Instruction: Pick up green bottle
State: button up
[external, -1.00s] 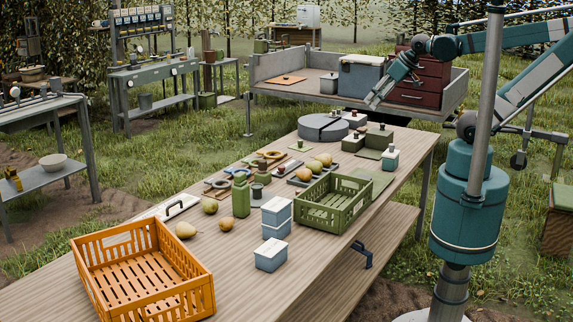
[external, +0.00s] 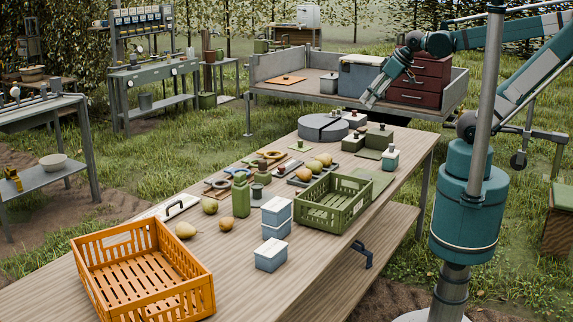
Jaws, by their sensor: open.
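The green bottle (external: 241,197) stands upright on the wooden table, left of the green crate and behind the blue-grey boxes. It has a square body and a narrower neck. My gripper (external: 369,100) hangs in the air over the far right end of the table, pointing down and left, well away from the bottle. It is open, and I see nothing between its fingers. Nothing hides the bottle's front.
An orange crate (external: 205,283) stands at the table's near left and a green crate (external: 345,218) at the right. Pears (external: 185,230) lie left of the bottle. A grey round block (external: 323,122) is farther back.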

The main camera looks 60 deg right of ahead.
jog(key=w+a+r+n+g, duration=0.1)
jog(key=w+a+r+n, duration=0.2)
jog(key=w, duration=0.4)
jog(key=n+g, duration=0.5)
jog(key=n, duration=0.6)
send_over(240, 173)
jog(key=s+d, duration=0.3)
jog(key=d, duration=0.9)
notch_tip(240, 173, down, 14)
jog(key=f, duration=0.1)
jog(key=w+a+f+n, duration=0.1)
jog(key=a+f, duration=0.2)
jog(key=a, duration=0.1)
jog(key=w+a+f+n, duration=0.1)
jog(key=a+f, duration=0.2)
jog(key=f, duration=0.1)
jog(key=a+f+n, duration=0.1)
jog(key=a+f, duration=0.3)
jog(key=shift+w+a+n+g, duration=0.3)
jog(key=shift+w+a+g, duration=0.05)
jog(key=shift+w+g, duration=0.05)
jog(key=shift+a+f, duration=0.35)
jog(key=shift+a, duration=0.05)
jog(key=shift+f, duration=0.1)
jog(key=shift+f, duration=1.2)
